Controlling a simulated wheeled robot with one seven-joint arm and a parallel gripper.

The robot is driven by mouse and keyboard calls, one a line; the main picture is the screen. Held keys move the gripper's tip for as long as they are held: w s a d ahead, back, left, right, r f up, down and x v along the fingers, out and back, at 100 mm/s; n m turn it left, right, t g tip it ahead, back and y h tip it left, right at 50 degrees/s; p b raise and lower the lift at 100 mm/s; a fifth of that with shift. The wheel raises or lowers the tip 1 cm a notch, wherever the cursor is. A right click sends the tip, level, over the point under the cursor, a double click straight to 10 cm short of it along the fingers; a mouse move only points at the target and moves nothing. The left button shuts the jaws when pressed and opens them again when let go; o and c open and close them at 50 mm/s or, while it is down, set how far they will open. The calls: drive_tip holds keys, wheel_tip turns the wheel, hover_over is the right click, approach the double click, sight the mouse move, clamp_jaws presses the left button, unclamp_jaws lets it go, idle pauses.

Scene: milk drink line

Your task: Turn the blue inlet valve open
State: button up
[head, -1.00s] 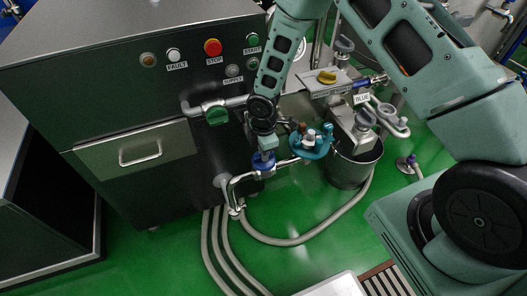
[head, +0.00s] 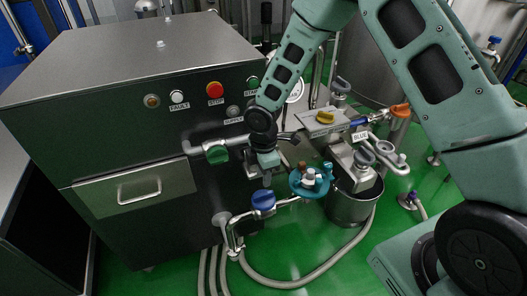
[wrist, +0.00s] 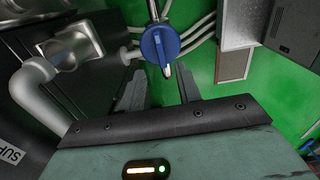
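A round blue valve handle (head: 264,200) sits on a steel pipe at the front of the dark cabinet. It also shows in the wrist view as a blue disc with a raised bar (wrist: 159,44), just beyond my fingertips. My gripper (head: 268,180) is above and slightly behind the blue handle in the head view, apart from it. In the wrist view my gripper (wrist: 160,82) has its two fingers spread with nothing between them. The fingertips are small and partly unclear in the head view.
A green-handled valve (head: 216,154) is to the left on the cabinet pipe. A teal disc with several small fittings (head: 311,180) is close on the right, beside a steel bucket (head: 353,205). Hoses (head: 300,279) run along the green floor.

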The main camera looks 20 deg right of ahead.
wheel_tip(320, 180, up, 9)
idle(0.3)
drive_tip(key=s+a+r+m, duration=0.2)
drive_tip(key=s+r+m, duration=0.1)
drive_tip(key=s, duration=0.6)
drive_tip(key=s+a+r+m, duration=0.2)
drive_tip(key=s+r+m, duration=0.2)
drive_tip(key=s, duration=0.5)
drive_tip(key=s+a+r+m, duration=0.2)
drive_tip(key=s+r, duration=0.4)
drive_tip(key=s, duration=0.3)
drive_tip(key=shift+a+r+m+y, duration=0.15)
drive_tip(key=shift+r+m+y, duration=0.15)
drive_tip(key=shift+m, duration=0.5)
